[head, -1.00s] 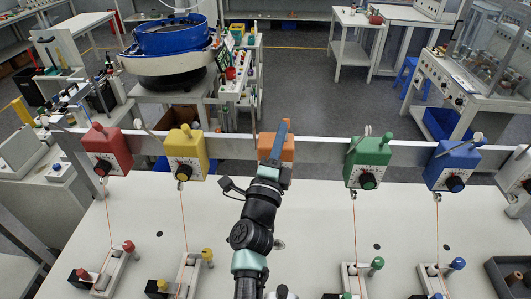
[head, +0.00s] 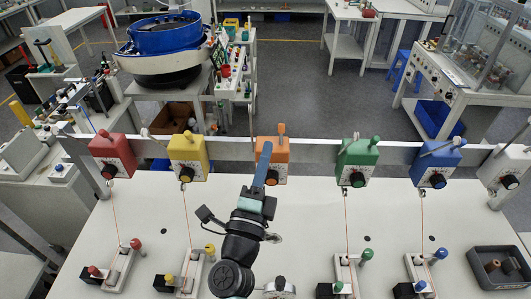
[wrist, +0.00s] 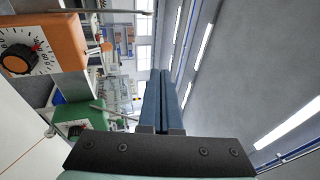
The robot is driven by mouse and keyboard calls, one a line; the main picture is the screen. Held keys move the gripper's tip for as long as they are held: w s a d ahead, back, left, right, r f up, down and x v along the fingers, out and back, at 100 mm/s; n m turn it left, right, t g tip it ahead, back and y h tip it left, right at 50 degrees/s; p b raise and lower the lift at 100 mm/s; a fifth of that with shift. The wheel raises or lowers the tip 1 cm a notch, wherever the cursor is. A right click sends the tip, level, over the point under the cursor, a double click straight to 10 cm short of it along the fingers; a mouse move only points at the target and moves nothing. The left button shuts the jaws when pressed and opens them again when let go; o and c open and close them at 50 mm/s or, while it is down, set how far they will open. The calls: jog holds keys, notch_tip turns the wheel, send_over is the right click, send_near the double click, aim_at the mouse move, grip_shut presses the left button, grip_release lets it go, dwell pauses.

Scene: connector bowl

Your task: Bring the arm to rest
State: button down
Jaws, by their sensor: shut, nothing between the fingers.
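My gripper (head: 264,150) shows in the head view in front of the orange box (head: 276,153) on the rail, partly covering it. Its blue fingers point up and away. In the wrist view the two blue fingers (wrist: 162,98) lie side by side, closed together, with nothing between them. They point toward open space, with ceiling lights and windows beyond. The orange box with its dial shows at the upper left of the wrist view, apart from the fingers. The green box (wrist: 82,125) shows below it there.
A rail (head: 315,150) carries red (head: 110,152), yellow (head: 187,153), green and blue (head: 437,160) boxes with cords down to small fixtures on the white table (head: 390,210). A dark tray (head: 480,258) with parts sits at the right. A blue bowl feeder (head: 165,35) stands behind.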

jog(key=s+a+r+n+t+y+b, duration=0.1)
jog(key=r+n+t+y+b, duration=0.1)
jog(key=r+n, duration=0.3)
jog(key=s+a+r+n+t+y+b, duration=0.1)
jog(key=s+r+n+y+b, duration=0.15)
jog(key=r, duration=0.45)
jog(key=s+a+r+n+t+y+b, duration=0.1)
jog(key=a+r+n+t+y+b, duration=0.1)
jog(key=r+n+b, duration=0.3)
jog(key=s+d+r+n+t+h+b, duration=0.1)
jog(key=s+d+r+n+h+b, duration=0.1)
jog(key=s+d+r+n, duration=0.3)
jog(key=s+r+n+b, duration=0.1)
jog(key=s+r+n, duration=0.2)
jog(key=s+r, duration=0.4)
jog(key=shift+s+d, duration=0.4)
jog(key=shift+s, duration=0.1)
jog(key=shift+n+b, duration=0.25)
jog(key=shift+b, duration=0.05)
